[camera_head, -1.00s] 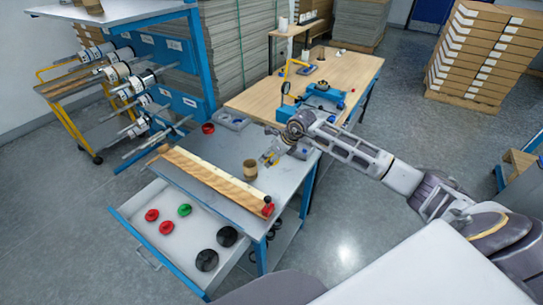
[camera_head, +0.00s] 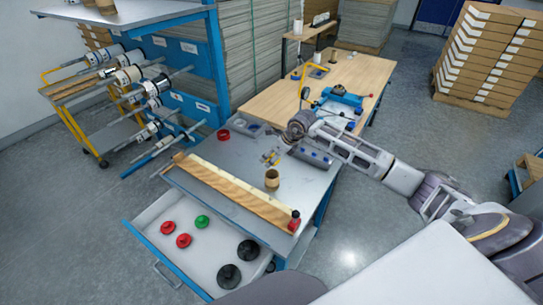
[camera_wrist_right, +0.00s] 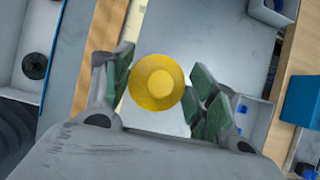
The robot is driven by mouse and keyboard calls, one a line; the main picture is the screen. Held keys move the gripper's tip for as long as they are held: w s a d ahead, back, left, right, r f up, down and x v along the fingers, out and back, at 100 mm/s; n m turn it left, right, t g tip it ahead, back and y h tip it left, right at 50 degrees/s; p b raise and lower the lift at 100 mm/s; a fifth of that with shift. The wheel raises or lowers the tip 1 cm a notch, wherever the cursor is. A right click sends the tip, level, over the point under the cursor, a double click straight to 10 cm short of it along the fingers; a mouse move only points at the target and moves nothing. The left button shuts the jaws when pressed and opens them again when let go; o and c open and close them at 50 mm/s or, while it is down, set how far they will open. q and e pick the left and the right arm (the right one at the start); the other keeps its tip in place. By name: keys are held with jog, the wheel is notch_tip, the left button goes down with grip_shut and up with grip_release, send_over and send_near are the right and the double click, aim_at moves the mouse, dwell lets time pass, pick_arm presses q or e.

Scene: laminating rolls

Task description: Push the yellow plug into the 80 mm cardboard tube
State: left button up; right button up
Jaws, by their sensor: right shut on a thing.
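The yellow plug (camera_wrist_right: 157,84) is a round disc with a raised centre, seen from above in the right wrist view. My right gripper (camera_head: 272,157) is shut on it, with the green-padded fingers (camera_wrist_right: 160,88) on either side. The brown cardboard tube (camera_head: 272,179), short and open-topped, stands upright on the grey worktable (camera_head: 315,182). In the head view the gripper is just above the tube in the picture, apart from it. The tube does not show in the wrist view. My left gripper is not in view.
A long wooden strip (camera_head: 235,192) lies along the table's front, with a small red and black item (camera_head: 294,220) at its end. An open drawer (camera_head: 205,262) holds red, green and black plugs. A red ring (camera_head: 223,134) lies at the back left.

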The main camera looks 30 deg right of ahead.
notch_tip(320, 180, down, 8)
jog(key=b, duration=0.3)
jog(key=shift+r+b, duration=0.2)
jog(key=shift+b, duration=0.2)
dwell(2.6)
jog(key=shift+f+b, duration=0.3)
jog(key=shift+s+f, duration=0.2)
jog(key=shift+f, duration=0.1)
jog(key=shift+s+f, duration=0.2)
jog(key=shift+f, duration=0.05)
dwell(0.4)
jog(key=o, duration=1)
jog(key=shift+w, duration=0.3)
jog(key=shift+r, duration=0.15)
jog(key=shift+r, duration=0.15)
jog(key=shift+d+r, duration=0.15)
